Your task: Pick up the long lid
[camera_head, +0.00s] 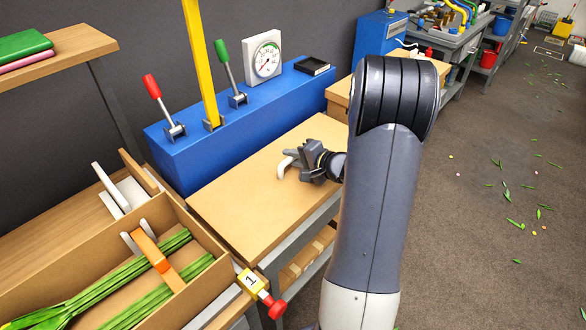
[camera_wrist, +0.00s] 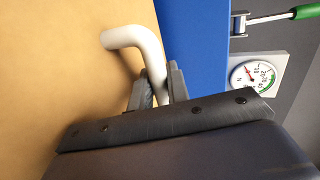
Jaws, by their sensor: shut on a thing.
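My gripper (camera_head: 296,161) is over the tan board-like top (camera_head: 240,205) in the head view. In the wrist view my gripper (camera_wrist: 158,84) is shut on a white bent bar (camera_wrist: 130,36), with one finger on each side of it. The bar's bent end shows in the head view (camera_head: 283,170), beside the fingers and over the tan surface. I cannot tell whether the bar is fixed to that surface or is a handle of the long lid. No other piece is clearly the long lid.
A blue block (camera_head: 180,160) with red, yellow and green levers and a dial gauge (camera_head: 262,57) stands behind the tan top. An open box (camera_head: 213,243) with green stems is at the lower left. Grey floor with scattered leaves is clear at right.

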